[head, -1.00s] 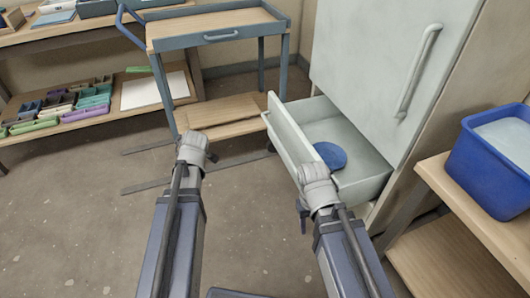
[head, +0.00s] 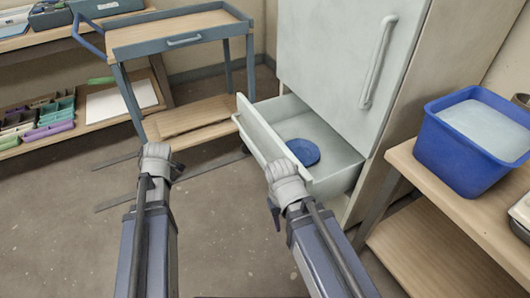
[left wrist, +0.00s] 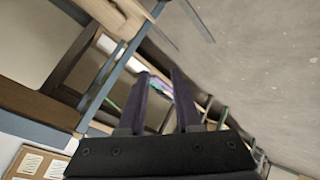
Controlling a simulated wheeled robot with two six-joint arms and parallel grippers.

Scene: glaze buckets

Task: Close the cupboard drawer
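The pale grey-white cupboard (head: 335,60) stands at the centre right in the head view, its door with a long handle shut. Its low drawer (head: 262,130) is pulled out, and a blue round disc (head: 303,151) lies inside. My right gripper (head: 275,213) is at the drawer's near front corner in the picture, and its wrist overlaps that corner. I cannot tell whether they touch, and its fingers are mostly hidden. My left gripper (left wrist: 160,76) is open and empty in the left wrist view. In the head view it is left of the drawer, apart from it.
A blue-grey cart (head: 180,38) stands left of the cupboard. Shelves (head: 110,90) with coloured trays are at far left. A wooden bench (head: 430,185) with a blue tub (head: 465,150) stands at the right. The floor (head: 60,220) at left is clear.

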